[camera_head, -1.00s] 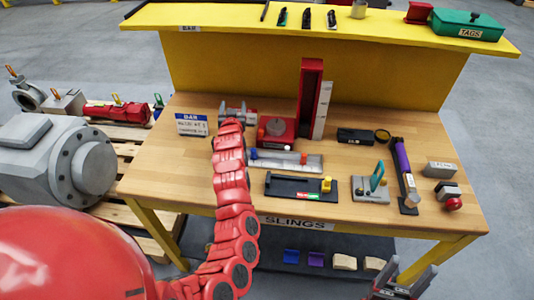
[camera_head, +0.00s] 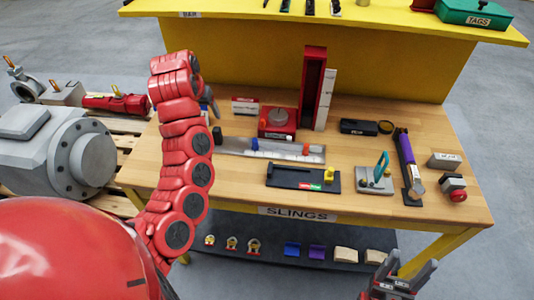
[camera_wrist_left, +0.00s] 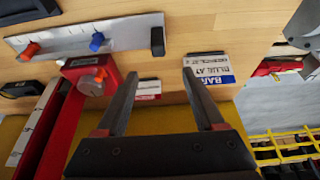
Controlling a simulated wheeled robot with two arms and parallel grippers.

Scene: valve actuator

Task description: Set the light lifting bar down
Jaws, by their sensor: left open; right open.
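The light lifting bar, which I take to be the long grey bar (camera_head: 275,150) with a blue and an orange-red piece on it, lies on the wooden table. In the left wrist view the bar (camera_wrist_left: 125,32) shows at the upper left with a black end piece. My left gripper (camera_head: 210,102) is mostly hidden behind its red arm in the head view. In the left wrist view the left gripper (camera_wrist_left: 155,75) is open and empty, apart from the bar. My right gripper (camera_head: 400,278) is open and empty in front of the table, low at the right.
A red block with a round knob (camera_head: 277,122) and a tall red holder (camera_head: 313,88) stand behind the bar. A black tray (camera_head: 300,178) lies in front of it. A BAR card (camera_wrist_left: 210,68) is near the left gripper. A yellow shelf (camera_head: 330,20) rises behind the table.

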